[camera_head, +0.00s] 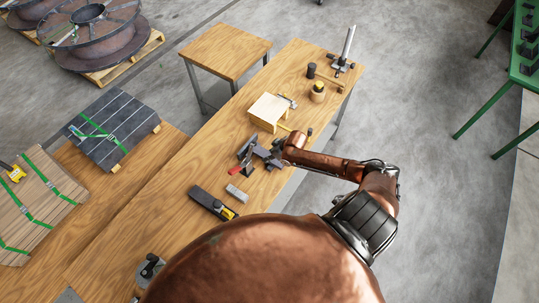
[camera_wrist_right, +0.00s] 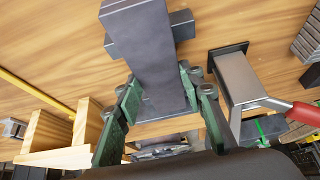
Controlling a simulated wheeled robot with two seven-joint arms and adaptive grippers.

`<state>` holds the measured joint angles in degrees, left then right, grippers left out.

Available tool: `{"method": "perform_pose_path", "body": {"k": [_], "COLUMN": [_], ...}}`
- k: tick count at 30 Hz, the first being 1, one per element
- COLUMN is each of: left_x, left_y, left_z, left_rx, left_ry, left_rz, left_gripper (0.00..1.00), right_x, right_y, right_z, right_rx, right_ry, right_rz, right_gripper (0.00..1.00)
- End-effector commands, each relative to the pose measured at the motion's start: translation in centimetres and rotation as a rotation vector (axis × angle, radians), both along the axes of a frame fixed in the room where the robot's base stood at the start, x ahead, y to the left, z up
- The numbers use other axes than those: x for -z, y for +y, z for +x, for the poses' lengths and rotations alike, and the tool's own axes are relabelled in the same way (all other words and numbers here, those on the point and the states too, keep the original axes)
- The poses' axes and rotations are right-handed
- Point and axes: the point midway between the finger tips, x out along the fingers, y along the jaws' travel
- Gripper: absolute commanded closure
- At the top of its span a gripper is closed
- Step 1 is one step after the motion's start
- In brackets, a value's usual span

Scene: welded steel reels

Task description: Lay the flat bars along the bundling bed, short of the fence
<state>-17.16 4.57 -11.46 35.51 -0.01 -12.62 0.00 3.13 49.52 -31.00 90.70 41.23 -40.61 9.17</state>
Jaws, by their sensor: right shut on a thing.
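My right gripper (camera_wrist_right: 165,100), with green fingers, is shut on a dark grey flat bar (camera_wrist_right: 140,40) in the right wrist view. The bar extends away from the fingers over the wooden tabletop. Another dark bar (camera_wrist_right: 182,22) lies crosswise behind it; whether the two touch I cannot tell. In the head view the right gripper (camera_head: 276,150) is over the middle of the workbench, by a cluster of dark steel pieces (camera_head: 246,147). I cannot clearly tell the bundling bed and fence from those pieces. My left gripper is not in view.
A grey metal piece with a red handle (camera_wrist_right: 302,113) lies close beside the gripper. A black tool (camera_head: 211,202) and a grey block (camera_head: 237,193) lie nearer on the workbench (camera_head: 185,170).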

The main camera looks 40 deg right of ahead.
Motion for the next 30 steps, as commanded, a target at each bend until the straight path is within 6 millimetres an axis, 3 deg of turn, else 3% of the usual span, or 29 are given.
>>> {"method": "perform_pose_path", "body": {"k": [4, 5, 13, 23, 30], "left_x": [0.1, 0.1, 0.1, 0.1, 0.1], "left_y": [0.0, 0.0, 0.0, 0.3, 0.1], "left_z": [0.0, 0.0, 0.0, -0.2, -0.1], "left_rx": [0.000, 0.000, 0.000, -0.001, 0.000], "left_ry": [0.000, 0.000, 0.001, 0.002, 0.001], "left_rz": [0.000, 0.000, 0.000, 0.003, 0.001], "left_gripper": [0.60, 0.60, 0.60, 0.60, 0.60], "right_x": [-0.3, -0.3, 0.0, 0.3, -3.0], "right_y": [0.0, 0.0, 0.0, -0.1, -0.7], "right_z": [0.5, 0.5, 0.2, -0.4, -1.9], "right_rx": [-0.002, -0.002, 0.000, 0.001, -0.001], "right_ry": [-0.012, -0.012, -0.005, 0.007, 0.001], "right_rz": [0.000, 0.000, 0.000, 0.000, -0.002], "right_gripper": [1.00, 0.63, 0.44, 0.44, 0.44]}}
